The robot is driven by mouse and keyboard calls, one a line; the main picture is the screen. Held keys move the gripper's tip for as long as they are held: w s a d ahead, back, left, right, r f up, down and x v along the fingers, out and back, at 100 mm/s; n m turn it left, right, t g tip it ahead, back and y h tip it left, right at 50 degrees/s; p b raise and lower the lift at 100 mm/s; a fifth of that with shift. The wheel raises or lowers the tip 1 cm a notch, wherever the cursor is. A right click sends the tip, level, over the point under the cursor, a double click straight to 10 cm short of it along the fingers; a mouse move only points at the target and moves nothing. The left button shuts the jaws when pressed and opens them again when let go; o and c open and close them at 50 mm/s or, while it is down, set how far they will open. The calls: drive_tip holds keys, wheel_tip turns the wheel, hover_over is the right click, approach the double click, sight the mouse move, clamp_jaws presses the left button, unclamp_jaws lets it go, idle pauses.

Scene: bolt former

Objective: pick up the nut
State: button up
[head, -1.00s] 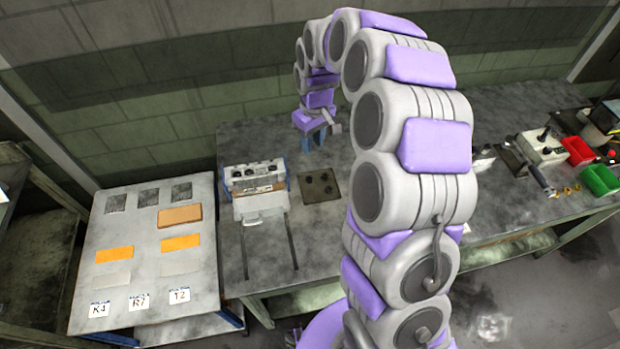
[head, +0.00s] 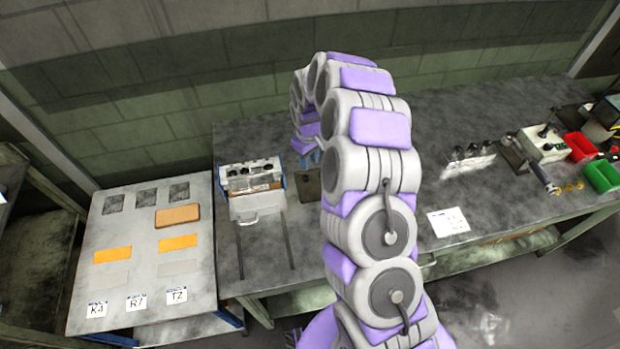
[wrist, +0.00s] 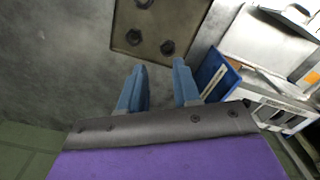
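A dark square plate (wrist: 186,22) holds dark round nut-like pieces in the wrist view, one at its lower left (wrist: 133,37), one at its lower right (wrist: 167,47) and one near the top edge (wrist: 144,3). I cannot tell which is the nut. My gripper (wrist: 158,66) is open and empty, its two blue fingers apart. In that picture its tips are just below the plate's near edge, apparently above the bench. In the head view the plate (head: 306,188) is partly hidden by my arm, and my gripper (head: 309,160) is just behind it.
The bolt former machine (head: 252,180) stands left of the plate; its blue-sided body (wrist: 217,75) is close to my right finger. Small brass pieces (head: 569,187) lie far right by red (head: 580,147) and green (head: 602,177) bins. A white sheet (head: 448,222) lies on the bench (head: 400,245).

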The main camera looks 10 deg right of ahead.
sight(306, 176)
drive_tip(key=a+f, duration=0.2)
drive_tip(key=shift+a+f, duration=0.2)
drive_tip(key=shift+a, duration=0.15)
drive_tip(key=shift+a+f, duration=0.15)
drive_tip(key=shift+f, duration=0.2)
drive_tip(key=f, duration=0.1)
drive_tip(key=d+f, duration=0.1)
drive_tip(key=d+f+b, duration=0.1)
drive_tip(key=shift+f, duration=0.35)
drive_tip(key=shift+d+f, duration=0.2)
drive_tip(key=shift+d, duration=0.1)
drive_tip(key=shift+a, duration=0.5)
drive_tip(key=shift+c, duration=0.4)
drive_tip(key=shift+a, duration=0.4)
drive_tip(key=c, duration=0.3)
drive_tip(key=shift+d, duration=0.15)
clamp_jaws()
drive_tip(key=shift+d, duration=0.35)
